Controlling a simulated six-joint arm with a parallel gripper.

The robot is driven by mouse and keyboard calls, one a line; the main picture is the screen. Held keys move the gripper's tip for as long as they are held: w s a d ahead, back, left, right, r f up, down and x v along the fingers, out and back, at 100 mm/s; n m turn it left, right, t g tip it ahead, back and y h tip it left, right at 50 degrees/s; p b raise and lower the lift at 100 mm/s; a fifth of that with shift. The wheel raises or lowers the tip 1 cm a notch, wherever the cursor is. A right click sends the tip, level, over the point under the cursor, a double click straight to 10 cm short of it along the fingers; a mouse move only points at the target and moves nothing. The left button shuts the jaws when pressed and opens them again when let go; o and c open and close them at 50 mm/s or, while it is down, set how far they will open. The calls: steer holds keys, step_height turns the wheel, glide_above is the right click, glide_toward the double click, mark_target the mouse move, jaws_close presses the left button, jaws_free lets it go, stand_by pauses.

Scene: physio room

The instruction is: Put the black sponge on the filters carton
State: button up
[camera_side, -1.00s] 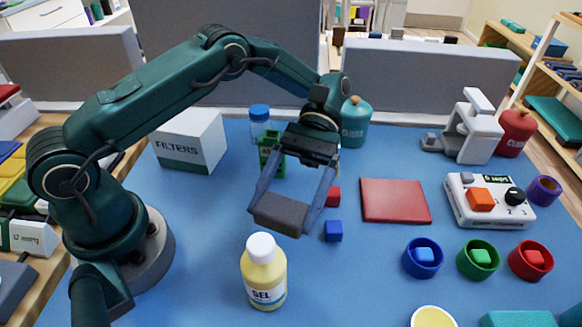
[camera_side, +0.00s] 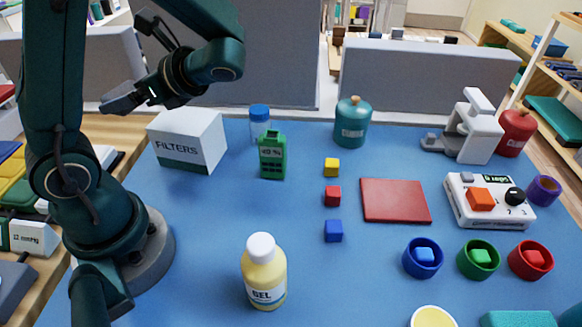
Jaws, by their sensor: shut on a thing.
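The filters carton (camera_side: 190,152) is a white box with a green band, standing at the back left of the blue table. Its visible top is bare. My gripper (camera_side: 122,99) is up and to the left of the carton, pointing left, beyond its left edge in the picture. It is shut on the black sponge (camera_side: 117,104), a dark grey block seen small at the far end of my arm. The fingers and the sponge are hard to tell apart at this angle.
A green bottle (camera_side: 272,156) and a blue-capped bottle (camera_side: 260,122) stand right of the carton. A yellow gel bottle (camera_side: 264,272) stands in front. Small yellow, red and blue cubes (camera_side: 333,231) lie mid-table. Grey panels (camera_side: 430,80) stand behind.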

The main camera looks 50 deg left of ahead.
steer(key=s+a+r+m+t, duration=0.2)
steer(key=a+r, duration=0.2)
glide_above(188, 120)
steer(key=shift+y, duration=0.3)
step_height(188, 120, down, 6)
steer(key=shift+s+r, duration=0.1)
steer(key=shift+n, duration=0.3)
steer(key=shift+f, duration=2.05)
steer(key=shift+f, duration=0.15)
steer(key=o, duration=1.1)
steer(key=shift+c, duration=0.2)
